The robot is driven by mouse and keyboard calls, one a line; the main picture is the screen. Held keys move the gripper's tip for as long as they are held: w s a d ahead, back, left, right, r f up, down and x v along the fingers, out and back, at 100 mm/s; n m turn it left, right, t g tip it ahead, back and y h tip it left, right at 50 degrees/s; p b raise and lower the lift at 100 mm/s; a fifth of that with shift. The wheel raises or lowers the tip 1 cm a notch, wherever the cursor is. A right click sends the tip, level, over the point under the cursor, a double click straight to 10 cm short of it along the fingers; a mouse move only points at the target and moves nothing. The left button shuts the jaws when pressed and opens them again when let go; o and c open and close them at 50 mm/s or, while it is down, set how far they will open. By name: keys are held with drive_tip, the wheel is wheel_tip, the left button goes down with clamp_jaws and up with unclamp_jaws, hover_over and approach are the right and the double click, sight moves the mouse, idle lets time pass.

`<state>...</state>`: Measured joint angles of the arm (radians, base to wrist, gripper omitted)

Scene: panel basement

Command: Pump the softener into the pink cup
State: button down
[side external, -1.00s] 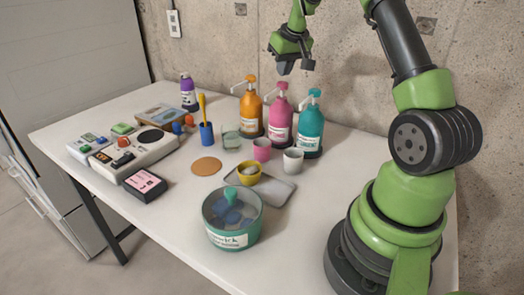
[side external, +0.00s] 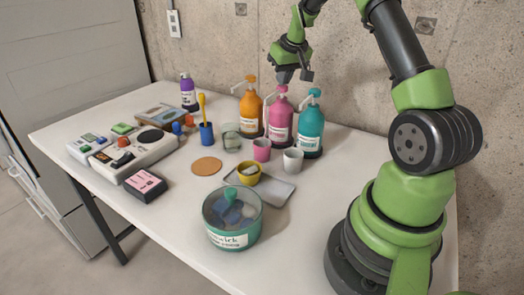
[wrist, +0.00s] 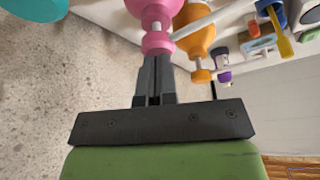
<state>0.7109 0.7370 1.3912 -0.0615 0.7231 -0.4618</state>
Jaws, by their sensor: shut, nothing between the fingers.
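The pink pump bottle (side external: 280,120) stands upright between an orange pump bottle (side external: 251,113) and a teal one (side external: 310,130); their label text is too small to read surely. The pink cup (side external: 262,150) stands upright in front of the pink bottle; its inside is not clear. My gripper (side external: 283,82) is shut and empty, pointing down right over the pink pump head. In the wrist view my gripper (wrist: 158,60) has its closed fingertips at the pink pump head (wrist: 157,43); I cannot tell whether they touch.
A white cup (side external: 293,160), a yellow cup (side external: 248,174) and a grey tray (side external: 275,193) are near the pink cup. A glass (side external: 231,142) stands to its left. A round tub (side external: 232,220) is in front. The concrete wall is close behind the bottles.

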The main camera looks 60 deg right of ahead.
drive_tip(key=shift+f, duration=0.3)
drive_tip(key=shift+r, duration=1.55)
drive_tip(key=shift+r, duration=0.1)
wheel_tip(320, 180, up, 6)
drive_tip(key=shift+f, duration=0.1)
